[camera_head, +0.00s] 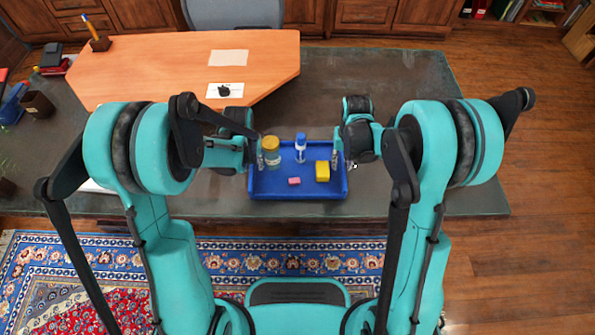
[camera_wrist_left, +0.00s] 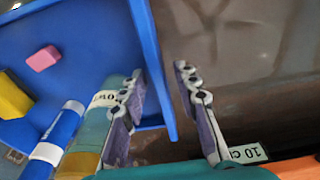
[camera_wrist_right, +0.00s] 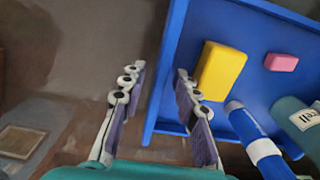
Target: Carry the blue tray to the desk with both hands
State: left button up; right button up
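The blue tray (camera_head: 322,189) is at the front part of the dark desk (camera_head: 420,180); I cannot tell for sure that it rests flat. It holds a yellow-capped jar (camera_head: 271,152), a blue-and-white bottle (camera_head: 300,149), a yellow block (camera_head: 322,172) and a pink block (camera_head: 294,181). My left gripper (camera_wrist_left: 165,110) is open at the tray's left side, one finger inside the wall by the jar, the other outside. My right gripper (camera_wrist_right: 157,105) is open at the right side, its fingers on either side of the wall. Neither grips the wall.
An orange-brown wooden desktop section (camera_head: 170,75) with papers lies behind and left of the tray. A pen holder (camera_head: 99,43) stands on it. A grey chair (camera_head: 232,13) is behind. The dark desk is clear to the right. A patterned rug (camera_head: 240,262) lies in front.

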jog(key=shift+r, duration=0.1)
pick_arm(q)
notch_tip(320, 180, up, 12)
jog(key=s, duration=0.1)
jog(key=shift+s, duration=0.2)
pick_arm(e)
notch_tip(320, 180, up, 12)
dwell(0.4)
dwell(0.4)
